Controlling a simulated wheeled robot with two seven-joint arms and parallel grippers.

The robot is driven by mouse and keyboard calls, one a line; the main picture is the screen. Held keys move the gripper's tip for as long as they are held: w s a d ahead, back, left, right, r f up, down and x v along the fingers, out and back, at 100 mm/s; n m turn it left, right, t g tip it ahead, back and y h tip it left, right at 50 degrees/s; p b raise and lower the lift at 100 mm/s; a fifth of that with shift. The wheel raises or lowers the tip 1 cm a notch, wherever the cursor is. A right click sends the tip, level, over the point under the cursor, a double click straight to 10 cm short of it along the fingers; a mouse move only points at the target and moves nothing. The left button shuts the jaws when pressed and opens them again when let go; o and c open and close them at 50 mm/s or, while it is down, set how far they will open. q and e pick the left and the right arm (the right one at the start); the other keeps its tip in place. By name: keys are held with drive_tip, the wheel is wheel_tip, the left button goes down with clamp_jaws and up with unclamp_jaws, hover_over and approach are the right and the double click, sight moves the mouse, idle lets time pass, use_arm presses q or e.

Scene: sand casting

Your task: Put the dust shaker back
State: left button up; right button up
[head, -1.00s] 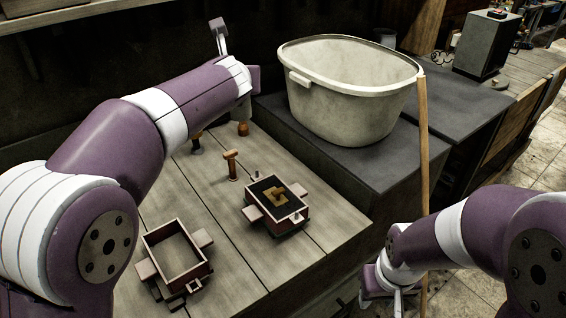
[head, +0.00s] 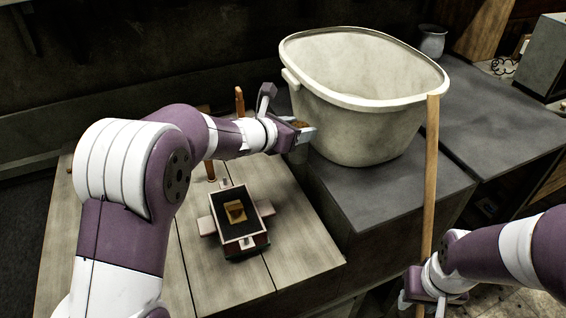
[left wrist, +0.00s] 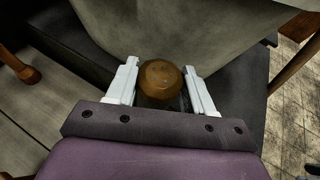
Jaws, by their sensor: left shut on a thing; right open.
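My left gripper (head: 304,136) is shut on the dust shaker (left wrist: 160,82), which shows a round brown top between the white fingers in the left wrist view. In the head view the gripper is just left of the big pale tub (head: 365,125), above the table; I cannot tell whether it touches the tub. Only a small brown part of the shaker shows there, and its lower body is hidden in the left wrist view. My right gripper (head: 428,300) is low at the bottom right, open, near the lower part of a wooden pole.
A moulding box (head: 235,243) with dark sand and a tan pattern sits on the wooden table (head: 295,235). The wooden pole (head: 430,190) leans on the tub's rim. The tub stands on a dark raised bench (head: 420,190). A grey pot (head: 431,42) stands behind it.

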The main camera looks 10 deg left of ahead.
use_arm(q)
drive_tip(key=w+a+f+p, duration=0.1)
drive_tip(key=w+a+f, duration=0.1)
drive_tip(key=a+f, duration=0.1)
drive_tip(key=w+a+f+p, duration=0.1)
drive_tip(key=w+a+f, duration=0.1)
drive_tip(key=a+f, duration=0.1)
drive_tip(key=w+a+f+p, duration=0.1)
drive_tip(key=a+f, duration=0.2)
drive_tip(key=f, duration=0.1)
drive_tip(key=shift+w+a+f, duration=0.1)
drive_tip(key=shift+w+a, duration=0.1)
drive_tip(key=shift+w, duration=0.2)
drive_tip(key=shift+w+f, duration=0.1)
drive_tip(key=shift+f+b, duration=0.15)
drive_tip(key=shift+b, duration=0.15)
drive_tip(key=o, duration=0.9)
drive_tip(key=shift+o, duration=0.2)
